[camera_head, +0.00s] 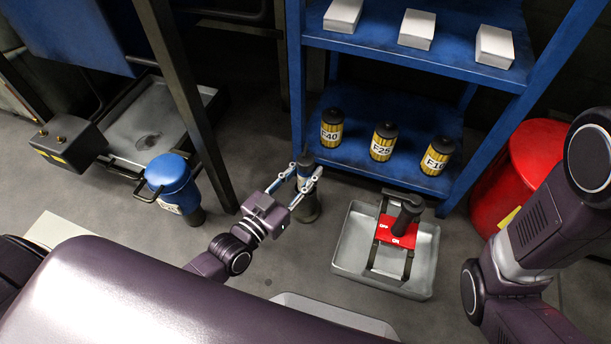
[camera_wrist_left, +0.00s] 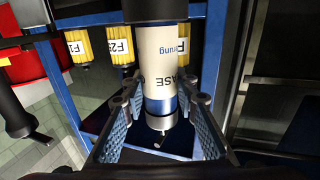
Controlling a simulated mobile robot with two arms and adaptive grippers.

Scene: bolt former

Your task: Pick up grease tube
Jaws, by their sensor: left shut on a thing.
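The grease tube (camera_wrist_left: 163,60) is white with dark lettering, a blue band and a grey metallic end. It stands between the blue-padded fingers of my left gripper (camera_wrist_left: 160,118), which is shut on it. In the head view the left gripper (camera_head: 304,178) reaches in front of the blue shelf and holds the tube (camera_head: 304,168), which is small and partly covered by the fingers there. A dark grey cylindrical part (camera_head: 307,207) shows just below the fingers; whether it touches the tube cannot be told. My right arm shows at the right, but its gripper is out of view.
The blue shelf (camera_head: 420,62) holds yellow-black canisters (camera_head: 383,142) and white boxes (camera_head: 415,30). A red bin (camera_head: 520,170) stands right, a blue-topped container (camera_head: 170,175) left.

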